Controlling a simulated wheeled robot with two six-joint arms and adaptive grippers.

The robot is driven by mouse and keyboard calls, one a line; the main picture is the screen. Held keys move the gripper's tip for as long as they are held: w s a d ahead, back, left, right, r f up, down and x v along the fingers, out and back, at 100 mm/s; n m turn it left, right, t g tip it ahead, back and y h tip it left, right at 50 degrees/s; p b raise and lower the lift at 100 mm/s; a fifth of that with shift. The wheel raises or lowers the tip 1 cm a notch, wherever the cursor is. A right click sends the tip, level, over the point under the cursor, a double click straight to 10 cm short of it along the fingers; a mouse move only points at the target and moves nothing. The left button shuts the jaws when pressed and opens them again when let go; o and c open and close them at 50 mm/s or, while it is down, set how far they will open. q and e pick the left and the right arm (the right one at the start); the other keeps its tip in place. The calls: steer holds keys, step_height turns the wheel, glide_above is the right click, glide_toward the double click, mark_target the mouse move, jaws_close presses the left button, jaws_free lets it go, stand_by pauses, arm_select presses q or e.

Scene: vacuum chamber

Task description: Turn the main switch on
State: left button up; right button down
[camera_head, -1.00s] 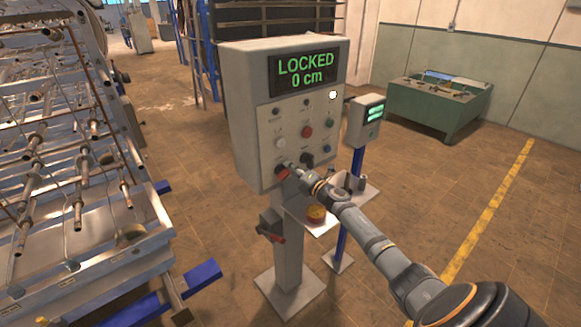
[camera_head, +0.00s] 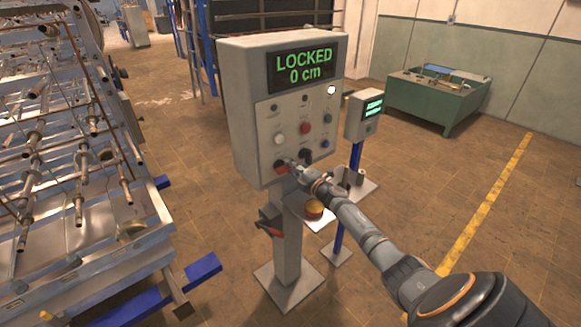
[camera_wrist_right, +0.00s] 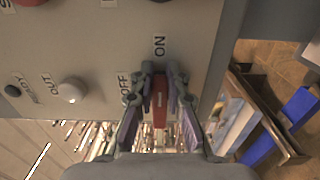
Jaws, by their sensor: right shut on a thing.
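My right gripper (camera_wrist_right: 160,82) is shut on this handle, with a finger on each side. In the wrist view the handle lies in line with the "ON" label (camera_wrist_right: 159,46), and the "OFF" label (camera_wrist_right: 124,86) is to its left. The switch's base is partly hidden by the fingers. My left gripper is not in view.
A white knob (camera_wrist_right: 71,90) is on the panel left of the switch in the wrist view. A metal rack machine (camera_head: 75,200) stands left.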

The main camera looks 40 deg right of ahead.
steer(key=shift+f, duration=0.1)
steer(key=c, duration=1.3)
jaws_free()
steer(key=shift+s, duration=0.1)
steer(key=s, duration=0.8)
steer(key=s+d, duration=0.1)
steer(key=s, duration=0.3)
steer(key=shift+f, duration=0.1)
